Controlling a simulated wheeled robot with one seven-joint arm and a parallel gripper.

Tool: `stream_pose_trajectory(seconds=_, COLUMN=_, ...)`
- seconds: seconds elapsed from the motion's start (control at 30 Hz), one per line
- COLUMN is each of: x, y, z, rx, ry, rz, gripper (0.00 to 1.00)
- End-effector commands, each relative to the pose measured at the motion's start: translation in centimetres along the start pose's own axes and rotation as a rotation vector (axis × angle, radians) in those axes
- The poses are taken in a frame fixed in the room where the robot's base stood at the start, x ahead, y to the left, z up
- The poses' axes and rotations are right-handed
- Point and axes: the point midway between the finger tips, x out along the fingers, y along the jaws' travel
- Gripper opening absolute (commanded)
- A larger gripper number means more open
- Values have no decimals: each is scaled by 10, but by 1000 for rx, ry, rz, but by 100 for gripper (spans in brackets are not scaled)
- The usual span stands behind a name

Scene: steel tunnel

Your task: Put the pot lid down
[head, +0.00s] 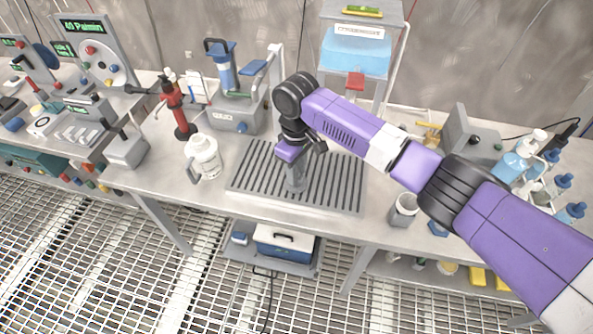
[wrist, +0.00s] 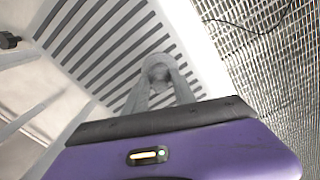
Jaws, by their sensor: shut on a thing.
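My gripper (head: 295,181) points down over the slatted grey drain mat (head: 252,180) on the steel bench. In the wrist view, the two grey fingers of my gripper (wrist: 160,80) close in on a small rounded grey piece (wrist: 159,70). This looks like part of the pot lid, but its full shape is hidden. The slats of the mat (wrist: 105,40) show behind the fingers. I cannot tell whether the held piece touches the mat. I cannot make out a pot in either view.
A white jug (head: 204,157) and a red stand (head: 178,108) are left of the mat. A grey cup (head: 404,209) is to its right. A blue-and-grey device (head: 237,105) stands behind. Bottles (head: 520,158) crowd the right end. The mat's front part is bare.

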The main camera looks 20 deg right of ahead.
Motion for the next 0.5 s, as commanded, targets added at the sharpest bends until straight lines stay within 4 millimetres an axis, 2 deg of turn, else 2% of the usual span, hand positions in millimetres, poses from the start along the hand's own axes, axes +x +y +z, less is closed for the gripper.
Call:
stream_pose_trajectory(seconds=0.1, x=9, y=0, z=0, rx=0, ry=0, rz=1, gripper=0)
stream_pose_trajectory(seconds=0.3, x=11, y=0, z=0, rx=0, ry=1, rz=1, gripper=0)
stream_pose_trajectory(seconds=0.33, x=11, y=0, z=0, rx=0, ry=0, rz=1, gripper=33)
stream_pose_trajectory(seconds=0.5, x=11, y=0, z=0, rx=0, ry=0, rz=1, gripper=64)
